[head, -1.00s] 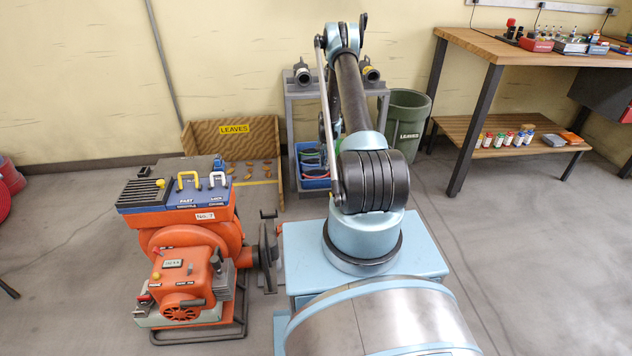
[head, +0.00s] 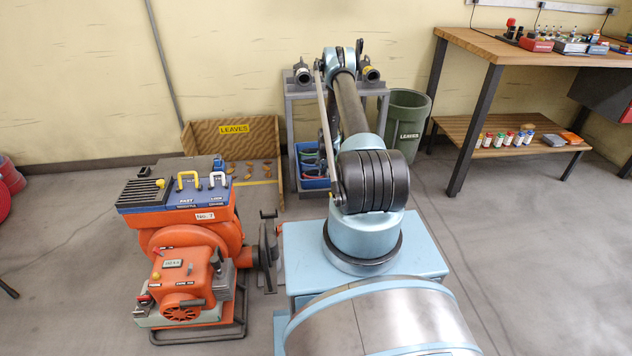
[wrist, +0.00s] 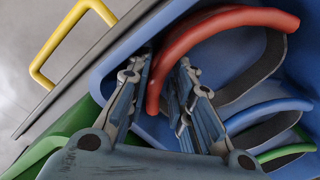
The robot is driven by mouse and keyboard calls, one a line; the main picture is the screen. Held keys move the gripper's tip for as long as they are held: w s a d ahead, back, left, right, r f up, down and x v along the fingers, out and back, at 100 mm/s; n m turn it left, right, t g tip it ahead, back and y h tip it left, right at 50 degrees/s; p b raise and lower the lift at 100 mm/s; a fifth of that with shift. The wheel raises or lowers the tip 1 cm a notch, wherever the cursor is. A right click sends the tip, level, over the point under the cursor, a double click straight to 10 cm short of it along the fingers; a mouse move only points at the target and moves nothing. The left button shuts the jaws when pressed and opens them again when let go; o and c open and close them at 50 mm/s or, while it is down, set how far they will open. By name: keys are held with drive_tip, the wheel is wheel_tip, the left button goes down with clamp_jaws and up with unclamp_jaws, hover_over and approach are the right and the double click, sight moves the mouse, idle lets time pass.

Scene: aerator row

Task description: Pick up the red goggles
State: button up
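The red goggles (wrist: 225,25) lie in a blue bin (wrist: 105,75), with a curved red frame and a dark strap. My gripper (wrist: 166,62) points into the bin in the wrist view. Its two fingers are apart, one on each side of the left end of the red frame. A gap shows between the fingers, and I cannot tell whether either touches the frame. In the head view the blue bin (head: 316,183) sits low in a grey stand, and my arm hides my gripper.
Blue goggles (wrist: 265,112) and green goggles (wrist: 285,153) lie beside the red ones. A yellow handle (wrist: 48,45) shows outside the bin. The grey stand (head: 291,110) has a green trash can (head: 408,120) at its right and a wooden leaves box (head: 235,150) at its left.

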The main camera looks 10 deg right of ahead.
drive_tip(key=shift+f, duration=0.15)
clamp_jaws()
